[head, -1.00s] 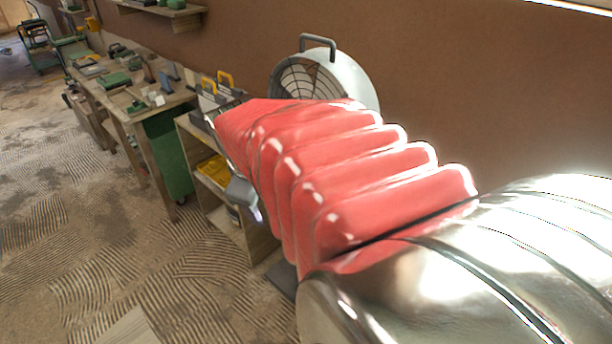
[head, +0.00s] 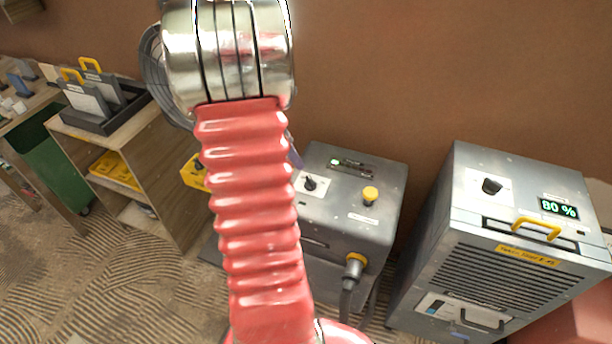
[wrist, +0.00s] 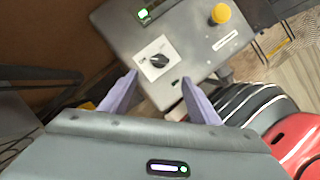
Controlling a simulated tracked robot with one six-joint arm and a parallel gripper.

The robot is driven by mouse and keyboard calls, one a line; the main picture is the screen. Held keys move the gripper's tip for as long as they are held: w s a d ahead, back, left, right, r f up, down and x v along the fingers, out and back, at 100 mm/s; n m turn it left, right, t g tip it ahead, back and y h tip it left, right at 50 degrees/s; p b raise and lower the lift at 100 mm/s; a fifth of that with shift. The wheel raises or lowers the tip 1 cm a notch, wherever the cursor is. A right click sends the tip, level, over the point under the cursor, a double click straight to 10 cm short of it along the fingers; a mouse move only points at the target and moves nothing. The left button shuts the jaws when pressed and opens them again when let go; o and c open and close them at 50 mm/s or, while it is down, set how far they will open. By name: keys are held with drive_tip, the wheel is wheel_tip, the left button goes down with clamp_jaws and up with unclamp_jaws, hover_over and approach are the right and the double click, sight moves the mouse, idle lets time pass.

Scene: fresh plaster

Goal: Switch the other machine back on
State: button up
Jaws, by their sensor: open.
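A grey machine (head: 350,210) stands against the wall, with a black rotary knob (head: 310,183) on a white plate, a yellow button (head: 370,195) and a small green light (head: 335,162). To its right is a taller grey machine (head: 503,235) with a black knob (head: 491,186) and a lit display (head: 558,208) reading 80 %. In the wrist view my gripper (wrist: 158,82) is open and empty, its lavender fingers pointing at the first machine's knob (wrist: 158,60), apparently short of it. The yellow button (wrist: 221,13) lies beyond, to the right. In the head view my arm mostly hides the gripper.
A plug with a cable (head: 353,268) sits in the first machine's front. A wooden shelf unit (head: 150,215) with a grey tray (head: 100,122) stands to the left. Bare floor lies at lower left.

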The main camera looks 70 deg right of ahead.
sight(310, 179)
drive_tip(key=shift+s+d+f, duration=0.1)
drive_tip(key=shift+f, duration=0.05)
drive_tip(key=x, duration=1.3)
drive_tip(key=shift+d+f, duration=0.1)
drive_tip(key=shift+f, duration=0.1)
drive_tip(key=c, duration=1.1)
